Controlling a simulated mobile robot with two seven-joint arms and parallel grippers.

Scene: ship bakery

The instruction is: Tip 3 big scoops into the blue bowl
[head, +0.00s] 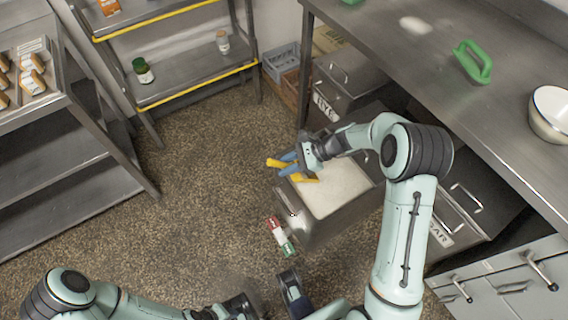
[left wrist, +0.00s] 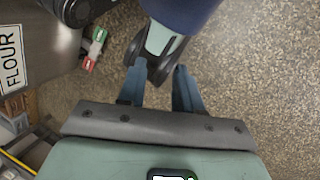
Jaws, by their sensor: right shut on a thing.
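My right gripper (head: 298,163) is shut on a yellow scoop (head: 305,178), whose parts show on both sides of the blue fingers. It is over the left edge of the open flour bin (head: 305,234), at the white flour (head: 332,188). The fingers partly hide the scoop, so I cannot tell how full it is. A bowl with a white inside (head: 552,110) stands on the counter at the right edge; I cannot see that it is blue. My left gripper (left wrist: 160,85) is open and empty over the floor in the left wrist view.
Lidded bins stand below. A red, white and green packet (head: 279,236) is by the flour bin. Shelves stand at the left; the middle floor is clear.

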